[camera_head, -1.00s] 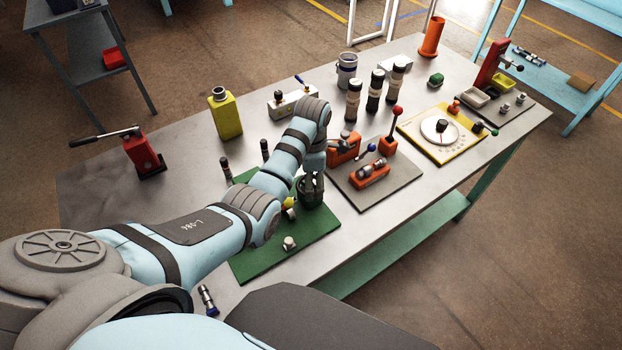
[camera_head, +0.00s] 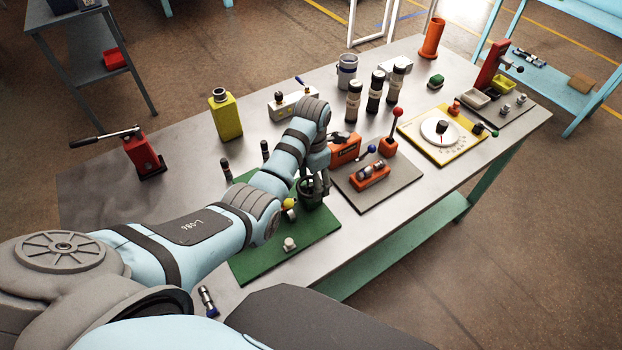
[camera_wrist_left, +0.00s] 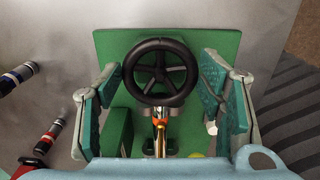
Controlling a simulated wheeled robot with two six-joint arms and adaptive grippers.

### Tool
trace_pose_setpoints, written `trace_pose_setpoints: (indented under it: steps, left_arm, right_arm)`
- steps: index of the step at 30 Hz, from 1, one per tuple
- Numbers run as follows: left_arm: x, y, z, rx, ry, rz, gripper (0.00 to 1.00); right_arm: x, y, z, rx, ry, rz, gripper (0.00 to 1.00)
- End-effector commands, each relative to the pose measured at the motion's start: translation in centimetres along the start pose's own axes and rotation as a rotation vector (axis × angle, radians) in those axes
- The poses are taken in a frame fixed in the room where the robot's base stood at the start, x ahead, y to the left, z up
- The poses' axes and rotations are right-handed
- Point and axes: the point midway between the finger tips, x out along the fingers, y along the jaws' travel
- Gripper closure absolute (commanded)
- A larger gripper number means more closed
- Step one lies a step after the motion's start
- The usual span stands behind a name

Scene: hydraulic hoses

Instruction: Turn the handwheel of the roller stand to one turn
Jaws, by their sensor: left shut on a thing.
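The roller stand stands on a green board (camera_head: 262,262) at the near side of the bench. Its black spoked handwheel (camera_wrist_left: 160,72) fills the middle of the left wrist view. My left gripper (camera_head: 313,186) reaches down over the wheel in the head view and partly hides it. A brass-coloured part lies below the wheel, and a yellow knob (camera_head: 289,203) sits beside the gripper. My right gripper is not in view.
A grey plate (camera_head: 385,197) with orange fixtures and levers lies close to the right of the gripper. Several dark cylinders (camera_head: 375,92) and a yellow can (camera_head: 225,116) stand behind. A red hand pump (camera_head: 142,155) is at left. The bench's front edge is near.

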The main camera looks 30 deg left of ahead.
Motion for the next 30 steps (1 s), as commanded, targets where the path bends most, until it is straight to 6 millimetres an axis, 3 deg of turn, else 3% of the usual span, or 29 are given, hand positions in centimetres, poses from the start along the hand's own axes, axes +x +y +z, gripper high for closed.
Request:
trace_pose_setpoints:
  steps: [6, 7, 10, 20, 23, 30]
  left_arm:
    - [-0.2, 0.1, 0.2, 0.001, -0.007, 0.005, 0.66]
    - [-0.2, 0.1, 0.2, 0.001, -0.007, 0.005, 0.34]
    - [-0.2, 0.1, 0.1, 0.001, -0.006, 0.004, 0.18]
    - [-0.2, 0.1, 0.1, 0.002, -0.003, 0.002, 0.18]
    - [-1.4, 0.1, 0.2, 0.002, -0.005, 0.003, 0.18]
    - [-6.4, 0.2, 0.3, 0.001, -0.006, 0.004, 0.18]
  right_arm:
    - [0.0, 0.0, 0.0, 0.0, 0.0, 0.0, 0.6]
    - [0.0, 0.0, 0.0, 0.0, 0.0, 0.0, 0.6]
    - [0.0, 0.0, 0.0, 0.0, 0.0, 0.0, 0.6]
    - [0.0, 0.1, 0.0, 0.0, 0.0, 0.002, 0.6]
    - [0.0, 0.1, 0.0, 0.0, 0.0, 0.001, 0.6]
    - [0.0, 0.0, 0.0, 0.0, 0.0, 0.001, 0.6]
